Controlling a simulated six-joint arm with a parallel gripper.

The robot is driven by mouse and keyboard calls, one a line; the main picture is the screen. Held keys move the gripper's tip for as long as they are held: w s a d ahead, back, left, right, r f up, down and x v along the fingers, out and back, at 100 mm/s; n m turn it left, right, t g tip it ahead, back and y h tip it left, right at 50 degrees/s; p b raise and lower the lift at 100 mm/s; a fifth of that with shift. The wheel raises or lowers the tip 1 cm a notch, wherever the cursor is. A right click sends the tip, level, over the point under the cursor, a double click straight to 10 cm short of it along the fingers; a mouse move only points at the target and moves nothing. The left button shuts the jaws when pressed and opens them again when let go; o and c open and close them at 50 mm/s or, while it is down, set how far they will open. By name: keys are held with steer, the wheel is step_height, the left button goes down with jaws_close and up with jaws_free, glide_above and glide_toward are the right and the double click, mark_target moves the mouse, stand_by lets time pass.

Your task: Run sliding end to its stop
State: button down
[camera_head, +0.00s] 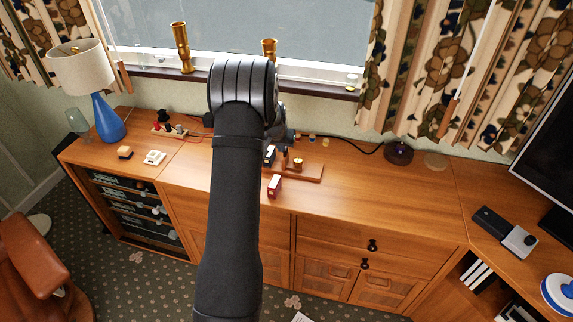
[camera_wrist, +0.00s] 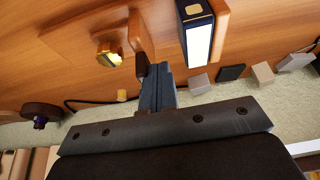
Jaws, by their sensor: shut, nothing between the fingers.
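A small wooden board (camera_head: 312,174) lies on the sideboard, just right of my arm. It carries a brass knob (camera_head: 298,163), also seen in the wrist view (camera_wrist: 108,52). A blue-and-white block (camera_head: 270,155) stands by its left side and shows at the top of the wrist view (camera_wrist: 197,38). My gripper (camera_wrist: 157,72) is shut and empty. In the wrist view its tips are close to an upright wooden piece (camera_wrist: 139,32), between brass knob and block; contact cannot be told. Which part slides is unclear. My arm hides much of the gripper in the head view.
A red-and-white block (camera_head: 274,186) stands near the sideboard's front edge. Several small blocks (camera_wrist: 231,72) line the wall side. A dark round device (camera_head: 398,154) with a black cable is at right. A blue lamp (camera_head: 108,120) is far left.

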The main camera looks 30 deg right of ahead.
steer(key=shift+s+d, duration=1.25)
steer(key=shift+s, duration=0.1)
steer(key=shift+s+d, duration=0.25)
steer(key=shift+w+a, duration=0.55)
steer(key=shift+w, duration=0.05)
step_height(320, 180, up, 7)
stand_by(0.6)
steer(key=shift+f, duration=0.1)
glide_above(291, 165)
steer(key=f, duration=0.6)
steer(key=shift+w+a+f, duration=0.35)
steer(key=shift+a, duration=0.05)
steer(key=shift+d, duration=0.1)
stand_by(0.5)
